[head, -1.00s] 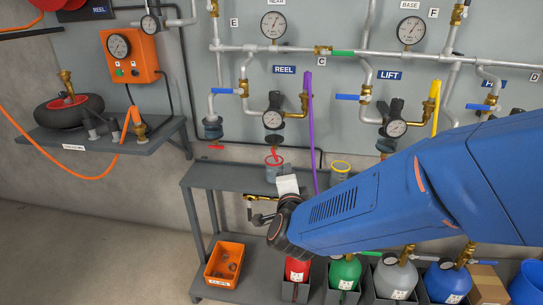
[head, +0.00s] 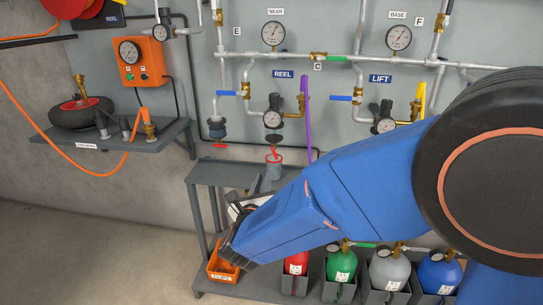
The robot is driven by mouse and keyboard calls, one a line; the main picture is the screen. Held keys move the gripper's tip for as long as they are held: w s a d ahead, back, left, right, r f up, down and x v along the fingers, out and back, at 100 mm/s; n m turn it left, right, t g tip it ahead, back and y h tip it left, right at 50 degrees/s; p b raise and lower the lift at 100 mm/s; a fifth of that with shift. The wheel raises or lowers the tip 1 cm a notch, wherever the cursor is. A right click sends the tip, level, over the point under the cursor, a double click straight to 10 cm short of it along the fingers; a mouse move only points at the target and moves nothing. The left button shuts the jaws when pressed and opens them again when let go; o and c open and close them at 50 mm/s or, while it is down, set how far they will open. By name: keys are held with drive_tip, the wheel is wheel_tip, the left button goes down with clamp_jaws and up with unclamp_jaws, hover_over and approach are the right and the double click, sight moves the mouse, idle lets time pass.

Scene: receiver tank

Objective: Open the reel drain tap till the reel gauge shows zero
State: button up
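The REEL label (head: 283,73) is on the grey panel. Below it, the reel gauge (head: 272,119) has a white dial, too small to read. Under this gauge a red lever (head: 273,150), which looks like the reel drain tap, sits just above a grey cup (head: 273,168). I cannot tell whether it is open.
A grey shelf (head: 215,172) stands below the panel. An orange bin (head: 222,268) and several gas bottles, one red (head: 296,262), stand low down. An orange hose (head: 60,150) loops at left. The left floor is clear.

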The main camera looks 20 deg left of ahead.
sight(274, 153)
drive_tip(key=x, duration=1.7)
drive_tip(key=shift+a, duration=0.1)
drive_tip(key=shift+c, duration=0.3)
clamp_jaws()
